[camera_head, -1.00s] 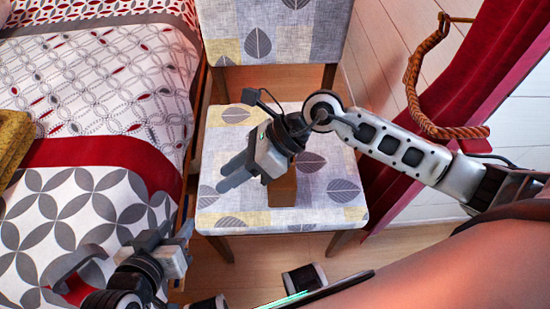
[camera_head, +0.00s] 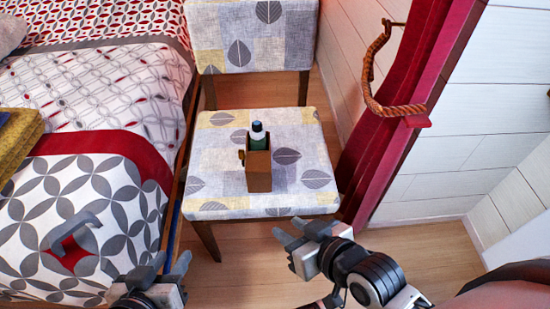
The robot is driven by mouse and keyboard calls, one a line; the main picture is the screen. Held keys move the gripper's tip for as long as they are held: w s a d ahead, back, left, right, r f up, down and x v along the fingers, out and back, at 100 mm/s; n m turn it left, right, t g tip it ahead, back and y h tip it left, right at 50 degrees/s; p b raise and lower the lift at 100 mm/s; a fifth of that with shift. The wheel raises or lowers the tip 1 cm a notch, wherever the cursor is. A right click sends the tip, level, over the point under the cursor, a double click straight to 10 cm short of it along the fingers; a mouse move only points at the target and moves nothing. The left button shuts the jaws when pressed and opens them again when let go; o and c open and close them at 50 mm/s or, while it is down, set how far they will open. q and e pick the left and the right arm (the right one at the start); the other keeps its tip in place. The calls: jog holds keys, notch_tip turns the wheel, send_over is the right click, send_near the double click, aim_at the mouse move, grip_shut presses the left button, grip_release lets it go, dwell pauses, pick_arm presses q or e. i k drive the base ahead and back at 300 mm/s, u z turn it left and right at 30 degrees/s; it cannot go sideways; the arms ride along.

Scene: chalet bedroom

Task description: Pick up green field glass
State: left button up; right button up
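No object that is plainly a field glass shows in view. A small green bottle-like object (camera_head: 258,138) with a pale band and dark top stands upright in a brown open box (camera_head: 258,170) on the chair seat. I cannot tell whether it is the green field glass. Its lower part is hidden by the box. My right gripper (camera_head: 290,233) is in front of the chair, below and right of the box in the picture, apart from it, with fingers spread and empty. My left gripper (camera_head: 168,264) is at the bottom left beside the bed, with fingers apart and empty.
The patterned chair (camera_head: 218,190) stands right of the bed (camera_head: 90,180). A grey handle-shaped thing (camera_head: 85,226) is on the bed. A red curtain (camera_head: 385,150) with a rope tieback (camera_head: 372,85) hangs at the right. The wooden floor (camera_head: 400,245) is open at the right.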

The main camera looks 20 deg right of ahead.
aim_at(259, 146)
jog(key=z, duration=0.1)
jog(key=i, duration=0.45)
jog(key=z, duration=1.25)
jog(key=k, duration=0.65)
jog(key=u, duration=1.15)
jog(key=i, duration=0.4)
jog(key=z, duration=0.25)
